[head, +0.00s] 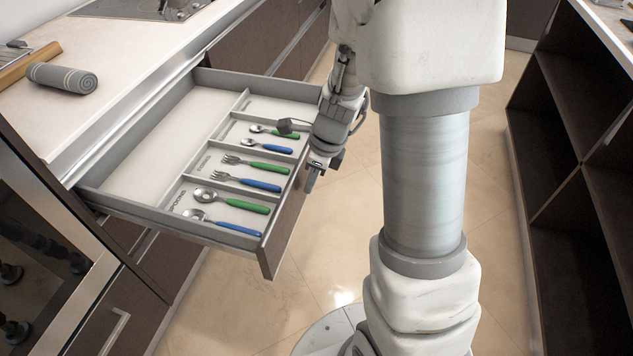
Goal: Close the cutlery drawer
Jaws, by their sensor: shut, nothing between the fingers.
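The cutlery drawer (118,203) is pulled well out from under the counter at left. Its compartments hold green-handled and blue-handled spoons and forks, and one wide section at left is empty. The dark drawer front (285,225) faces right, toward my arm. My gripper (312,182) points down just right of the drawer front, near its middle. It is shut and empty. I cannot tell whether the fingers touch the front. The arm hides the far part of the drawer front.
The white counter (130,62) above the drawer carries a rolled grey towel (62,78) and a wooden board (25,65). A glass-fronted oven (40,265) is at lower left. Dark open shelves (575,150) stand at right. Tiled floor (300,285) is clear between.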

